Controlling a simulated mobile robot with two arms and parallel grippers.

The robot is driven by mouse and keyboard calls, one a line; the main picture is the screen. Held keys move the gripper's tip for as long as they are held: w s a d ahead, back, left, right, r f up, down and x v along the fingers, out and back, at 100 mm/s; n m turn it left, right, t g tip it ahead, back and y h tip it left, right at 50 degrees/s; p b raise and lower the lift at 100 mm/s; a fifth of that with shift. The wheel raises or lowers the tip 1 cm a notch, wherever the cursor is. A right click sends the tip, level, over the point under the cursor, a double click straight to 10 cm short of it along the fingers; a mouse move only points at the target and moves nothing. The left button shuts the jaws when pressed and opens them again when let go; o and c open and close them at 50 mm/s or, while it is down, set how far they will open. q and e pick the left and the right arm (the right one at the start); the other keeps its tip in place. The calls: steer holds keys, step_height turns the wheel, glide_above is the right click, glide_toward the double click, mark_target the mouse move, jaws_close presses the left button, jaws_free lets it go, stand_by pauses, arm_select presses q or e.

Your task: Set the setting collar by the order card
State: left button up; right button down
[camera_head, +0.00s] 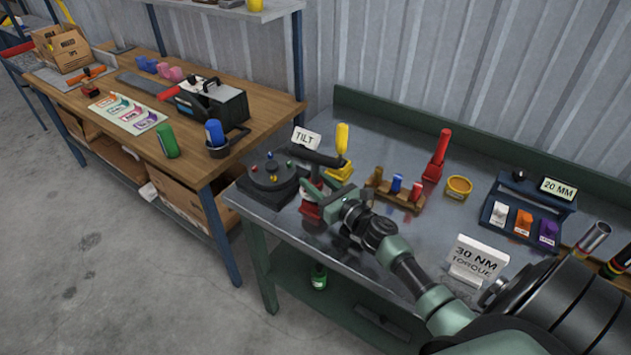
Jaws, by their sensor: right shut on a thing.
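A small red block (311,210) shows under the gripper. The gripper hides much of this spot, so I cannot tell exactly what it holds. A white card reading TILT (306,138) stands behind the fixture. A card reading 30 NM TORQUE (478,260) stands at the front of the bench, and a 20 MM sign (558,189) is at the back right. I cannot tell which part is the setting collar. My left gripper is not in view.
A yellow upright piece (341,150) and a red one (438,155) stand behind the gripper, with a wooden rack (397,191) and a yellow ring (458,187) nearby. A dark stand (527,222) holds coloured tags. Bare metal lies in the bench's middle.

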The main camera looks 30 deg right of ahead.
mark_target(320, 186)
stand_by(0.6)
steer(key=c, duration=0.9)
jaws_free()
steer(key=s, duration=0.2)
steer(key=s+b, duration=0.1)
steer(key=s, duration=0.4)
steer(key=shift+d, duration=0.3)
steer(key=shift+s+b, duration=0.3)
steer(key=shift+s, duration=0.1)
